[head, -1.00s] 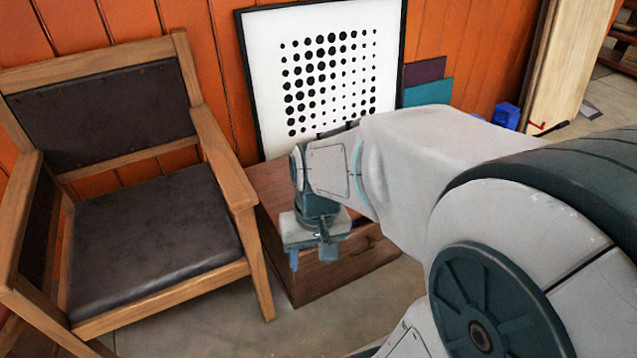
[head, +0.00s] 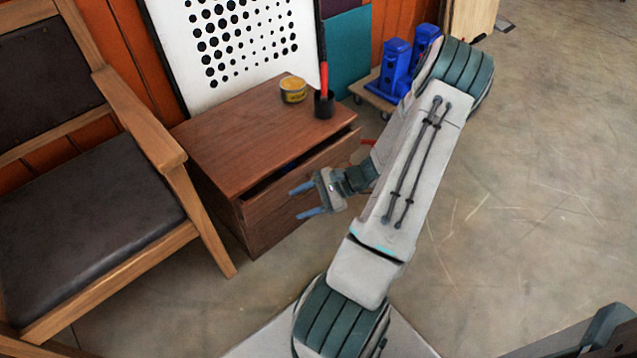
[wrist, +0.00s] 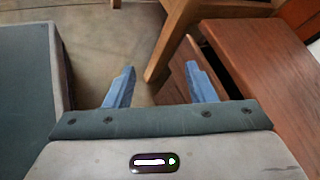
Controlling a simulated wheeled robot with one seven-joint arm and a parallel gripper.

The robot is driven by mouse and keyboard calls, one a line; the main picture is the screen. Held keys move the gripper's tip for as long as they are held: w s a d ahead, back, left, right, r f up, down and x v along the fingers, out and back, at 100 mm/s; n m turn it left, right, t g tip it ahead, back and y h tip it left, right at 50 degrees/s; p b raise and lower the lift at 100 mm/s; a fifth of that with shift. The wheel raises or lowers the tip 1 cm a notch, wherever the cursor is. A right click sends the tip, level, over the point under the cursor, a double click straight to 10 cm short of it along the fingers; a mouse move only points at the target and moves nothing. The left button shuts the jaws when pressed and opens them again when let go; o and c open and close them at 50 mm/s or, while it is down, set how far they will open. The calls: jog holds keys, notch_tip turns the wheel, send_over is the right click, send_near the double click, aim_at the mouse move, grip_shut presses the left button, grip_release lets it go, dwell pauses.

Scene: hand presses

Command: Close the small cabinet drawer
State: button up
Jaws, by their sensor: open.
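The small wooden cabinet (head: 235,135) stands on the floor in the middle of the head view. Its drawer (head: 283,201) is partly pulled out, with a dark gap behind the top of its front. My gripper (head: 300,200) is open and empty, close in front of the drawer front, its fingers pointing left in the head view. In the wrist view my gripper (wrist: 160,90) shows two blue fingers spread apart. The cabinet top (wrist: 255,50) is at the right there, and part of the drawer front (wrist: 185,75) shows behind the right finger. Contact cannot be told.
A wooden armchair (head: 178,160) stands close to the cabinet's left. A yellow tin (head: 293,90) and a black cup (head: 324,104) with a red-handled item rest on the cabinet top. Blue objects (head: 396,65) sit on a dolly behind.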

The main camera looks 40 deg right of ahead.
jog(key=s+d+f+m+t+h+b, duration=0.1)
jog(key=s+d+f+m+t+h, duration=0.2)
jog(key=d+f+m+t+h, duration=0.85)
jog(key=w+d+m+y+b, duration=0.2)
jog(key=w+m+b, duration=0.2)
jog(key=w, duration=0.9)
jog(key=shift+w+f, duration=0.25)
jog(key=shift+f, duration=0.1)
